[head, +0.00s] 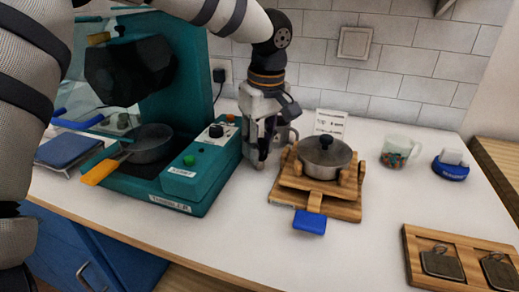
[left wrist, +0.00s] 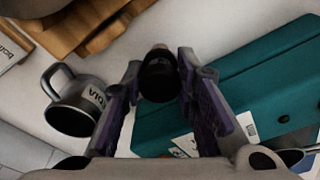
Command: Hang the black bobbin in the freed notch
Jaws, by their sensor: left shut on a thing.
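My left gripper (head: 260,158) points down over the white counter, between the teal machine and the wooden stand. In the left wrist view its fingers (left wrist: 165,105) are shut on a black rounded thing (left wrist: 160,82) with a brownish end. This may be the black bobbin, but I cannot tell its full shape. In the head view the fingers mostly hide it. I cannot make out a notch for a bobbin in either view. My right gripper is not in view.
A wooden stand (head: 345,211) holds a lidded pot (head: 323,160). A dark mug (left wrist: 72,108) stands near my left gripper. The teal machine (head: 218,170) is close on the left.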

